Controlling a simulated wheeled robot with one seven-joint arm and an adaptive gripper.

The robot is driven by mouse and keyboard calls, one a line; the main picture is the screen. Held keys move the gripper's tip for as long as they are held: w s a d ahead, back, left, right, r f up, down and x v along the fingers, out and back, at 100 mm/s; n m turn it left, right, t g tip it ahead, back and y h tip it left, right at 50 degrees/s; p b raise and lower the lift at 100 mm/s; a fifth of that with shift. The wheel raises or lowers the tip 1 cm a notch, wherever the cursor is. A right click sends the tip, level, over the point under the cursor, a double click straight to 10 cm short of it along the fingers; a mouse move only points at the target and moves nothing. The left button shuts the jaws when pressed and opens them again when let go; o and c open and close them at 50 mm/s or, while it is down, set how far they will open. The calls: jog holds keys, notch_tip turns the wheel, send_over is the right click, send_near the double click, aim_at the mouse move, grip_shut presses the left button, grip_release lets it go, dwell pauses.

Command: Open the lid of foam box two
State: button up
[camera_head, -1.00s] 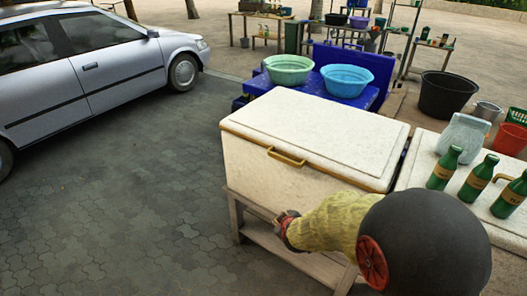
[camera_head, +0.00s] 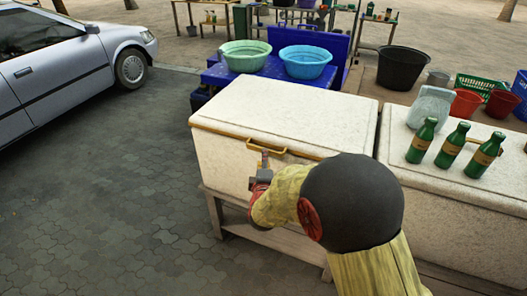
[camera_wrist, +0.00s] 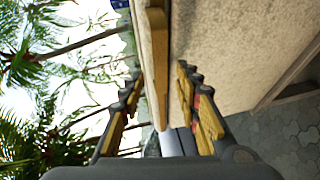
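A large white foam box (camera_head: 235,160) stands on a wooden stand, with its white lid (camera_head: 290,115) shut. A yellow-brown handle (camera_head: 252,146) sits on the front edge of the lid. My gripper (camera_head: 264,160) is at the front of this box, right by the handle, and its fingers partly cover it. In the wrist view my gripper (camera_wrist: 165,100) is open, with one finger on each side of the yellow-brown handle (camera_wrist: 155,50). I cannot tell whether either finger touches it. The box's white wall (camera_wrist: 235,50) fills the right side there.
A second white foam box (camera_head: 470,210) stands close on the right, with several green bottles (camera_head: 452,145) and a pale container (camera_head: 430,107) on top. Behind are two basins (camera_head: 306,62) on a blue surface. Open paving (camera_head: 110,200) lies left, with a silver car (camera_head: 60,75) beyond.

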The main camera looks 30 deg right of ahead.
jog(key=b+x, duration=0.2)
jog(key=x, duration=0.5)
jog(key=shift+w+f, duration=0.1)
jog(key=shift+f, duration=0.05)
jog(key=shift+c, duration=0.6)
jog(key=c, duration=0.7)
grip_shut()
